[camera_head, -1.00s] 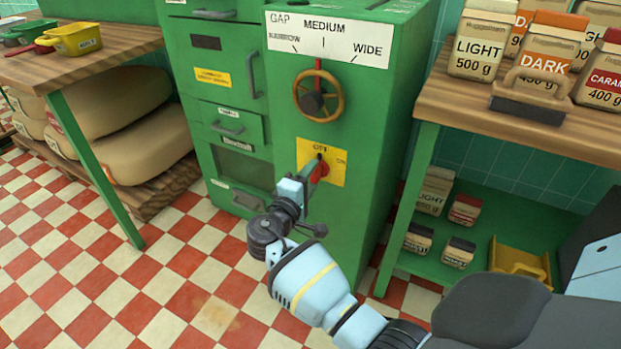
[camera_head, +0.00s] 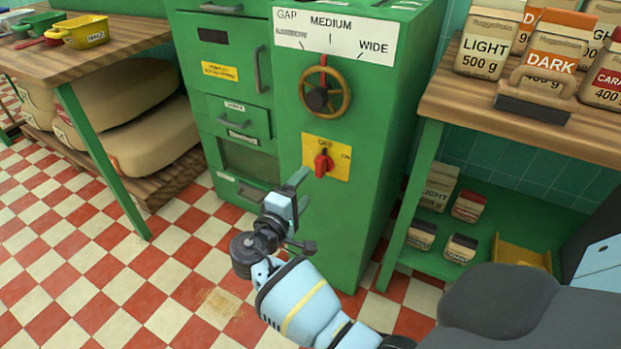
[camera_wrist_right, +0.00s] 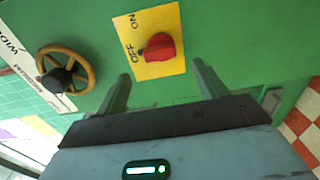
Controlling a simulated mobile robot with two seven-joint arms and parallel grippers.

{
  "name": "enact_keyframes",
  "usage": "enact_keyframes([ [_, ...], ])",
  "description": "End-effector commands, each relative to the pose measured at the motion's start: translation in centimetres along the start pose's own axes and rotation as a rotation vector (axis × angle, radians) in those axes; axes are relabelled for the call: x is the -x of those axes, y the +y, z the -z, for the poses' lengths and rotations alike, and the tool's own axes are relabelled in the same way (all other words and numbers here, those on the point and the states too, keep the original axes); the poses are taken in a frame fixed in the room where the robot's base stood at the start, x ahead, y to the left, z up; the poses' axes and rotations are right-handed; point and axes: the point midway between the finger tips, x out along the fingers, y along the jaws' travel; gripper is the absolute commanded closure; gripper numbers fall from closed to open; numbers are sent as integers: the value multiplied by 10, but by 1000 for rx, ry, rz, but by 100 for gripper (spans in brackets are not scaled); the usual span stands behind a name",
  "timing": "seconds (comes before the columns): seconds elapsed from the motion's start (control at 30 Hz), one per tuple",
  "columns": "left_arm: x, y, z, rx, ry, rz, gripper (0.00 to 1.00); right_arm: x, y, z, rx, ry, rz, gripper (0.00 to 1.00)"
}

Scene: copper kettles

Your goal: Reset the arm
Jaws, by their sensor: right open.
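My right gripper (camera_head: 297,186) is open and empty in front of the green machine (camera_head: 350,215), below and a little left of its red switch. The red switch knob (camera_head: 324,165) sits on a yellow plate (camera_head: 342,170) marked OFF and ON; in the head view it points up toward OFF. In the right wrist view the red knob (camera_wrist_right: 157,47) lies beyond the two open fingers (camera_wrist_right: 165,90), with no finger touching it. My left gripper is not in view.
A brass handwheel (camera_head: 325,92) with a red pointer sits above the switch, under a gap scale. A wooden table (camera_head: 125,38) stands at left over sacks. A wooden shelf (camera_head: 450,105) with coffee bags stands at right. Checkered floor (camera_head: 180,265) is clear in front.

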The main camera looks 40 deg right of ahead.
Motion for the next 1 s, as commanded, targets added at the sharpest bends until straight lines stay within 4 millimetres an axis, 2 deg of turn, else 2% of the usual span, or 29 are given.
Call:
enact_keyframes([
  [0.2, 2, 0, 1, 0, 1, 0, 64, 14, 0, 0, 0, -1, 0, 29],
  [0.77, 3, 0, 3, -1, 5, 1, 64, 14, -1, -2, 2, 3, 5, 29],
  [0.87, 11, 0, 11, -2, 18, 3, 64, 16, -6, -10, 6, 26, 41, 29],
  [1.0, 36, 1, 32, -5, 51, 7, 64, 26, -27, -38, 14, 102, 167, 29],
])
